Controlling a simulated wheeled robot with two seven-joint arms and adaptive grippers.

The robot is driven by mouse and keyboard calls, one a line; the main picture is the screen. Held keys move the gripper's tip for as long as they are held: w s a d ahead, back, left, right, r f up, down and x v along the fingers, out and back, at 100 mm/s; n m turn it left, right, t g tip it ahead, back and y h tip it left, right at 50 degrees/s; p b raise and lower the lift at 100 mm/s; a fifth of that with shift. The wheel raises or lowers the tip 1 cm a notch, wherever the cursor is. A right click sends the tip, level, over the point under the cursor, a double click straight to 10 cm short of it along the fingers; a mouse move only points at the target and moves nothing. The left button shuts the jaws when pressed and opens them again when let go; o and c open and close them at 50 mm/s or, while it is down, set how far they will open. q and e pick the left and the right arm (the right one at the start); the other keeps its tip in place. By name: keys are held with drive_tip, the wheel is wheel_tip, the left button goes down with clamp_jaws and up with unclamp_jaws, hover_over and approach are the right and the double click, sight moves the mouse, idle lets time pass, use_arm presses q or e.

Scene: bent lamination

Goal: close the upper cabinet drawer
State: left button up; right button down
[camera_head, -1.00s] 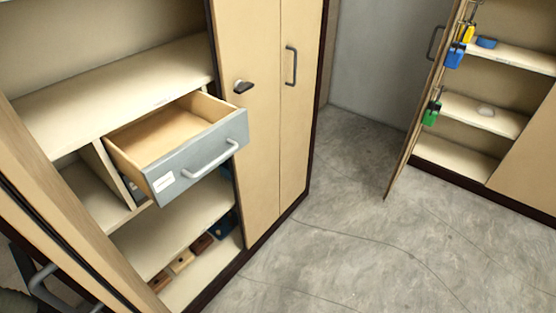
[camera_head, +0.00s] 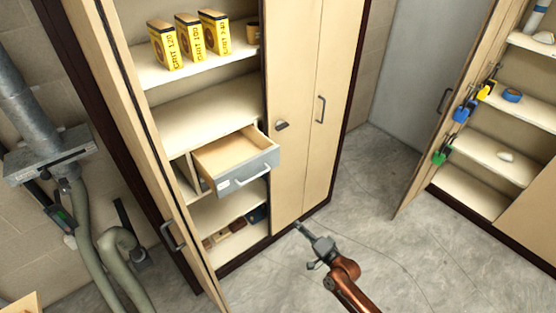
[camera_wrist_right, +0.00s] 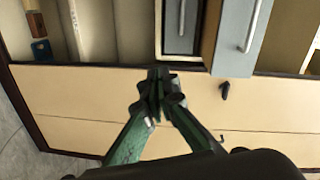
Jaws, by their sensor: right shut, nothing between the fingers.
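The upper cabinet drawer (camera_head: 247,176) is pulled well out of the open cabinet in the head view, with a grey front, a bar handle and an empty-looking wooden inside. Its front and handle also show at the top of the right wrist view (camera_wrist_right: 233,45), which is turned sideways. My right gripper (camera_head: 300,227) is low, in front of the cabinet, to the right of and below the drawer in the head view. Its fingertips (camera_wrist_right: 160,75) are together and empty in the wrist view, apart from the drawer front. My left gripper is out of view.
The open cabinet door (camera_head: 150,160) stands left of the drawer. A closed door (camera_head: 296,110) with a dark latch is on the right. Yellow boxes (camera_head: 190,40) stand on the shelf above. A second grey drawer front (camera_wrist_right: 182,28) sits farther back. Open floor (camera_head: 390,240) lies right.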

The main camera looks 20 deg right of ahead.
drive_tip(key=w+r+m+t+p, duration=0.1)
drive_tip(key=w+r+p, duration=0.25)
drive_tip(key=r, duration=0.45)
drive_tip(key=w+r+m+p, duration=0.2)
drive_tip(key=r+p, duration=0.2)
drive_tip(key=r, duration=0.5)
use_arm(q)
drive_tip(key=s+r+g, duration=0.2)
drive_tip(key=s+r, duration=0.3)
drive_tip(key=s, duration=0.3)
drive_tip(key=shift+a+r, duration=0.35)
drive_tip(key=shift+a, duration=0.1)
use_arm(e)
approach(269, 162)
drive_tip(key=shift+y, duration=0.3)
drive_tip(key=x, duration=0.7)
drive_tip(key=shift+d, duration=0.2)
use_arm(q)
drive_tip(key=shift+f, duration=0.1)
use_arm(e)
drive_tip(key=shift+w, duration=0.1)
